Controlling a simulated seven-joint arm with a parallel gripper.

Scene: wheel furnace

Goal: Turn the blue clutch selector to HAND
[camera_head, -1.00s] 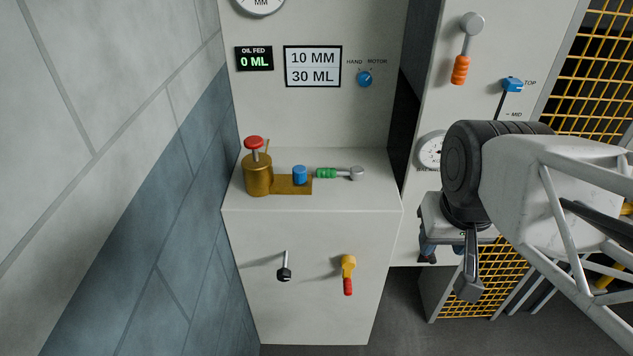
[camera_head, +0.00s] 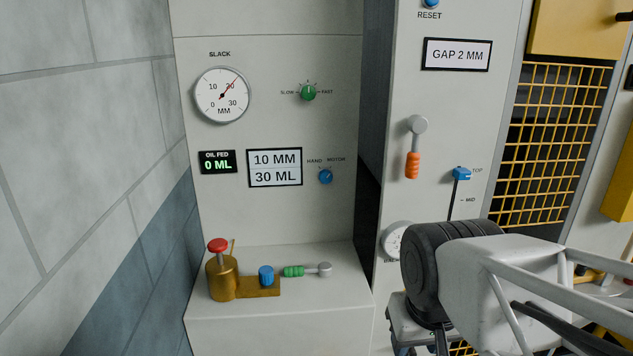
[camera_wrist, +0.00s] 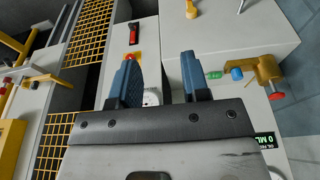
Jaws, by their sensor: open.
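The blue clutch selector (camera_head: 326,177) is a small round knob on the pale front panel, with HAND printed at its upper left and MOTOR at its upper right. Its pointer is too small to read surely. I cannot make it out in the wrist view. My gripper (camera_wrist: 158,75) shows two blue fingers standing apart with nothing between them. In the head view my arm is at the lower right, well below and right of the selector, and the fingers are out of frame.
A ledge below the panel holds a brass oil pump (camera_head: 222,278) with a red top, a blue cap (camera_head: 266,276) and a green-handled lever (camera_head: 293,271). An orange-handled lever (camera_head: 413,165) and a blue-knobbed slider (camera_head: 461,173) are on the right panel. The space before the selector is clear.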

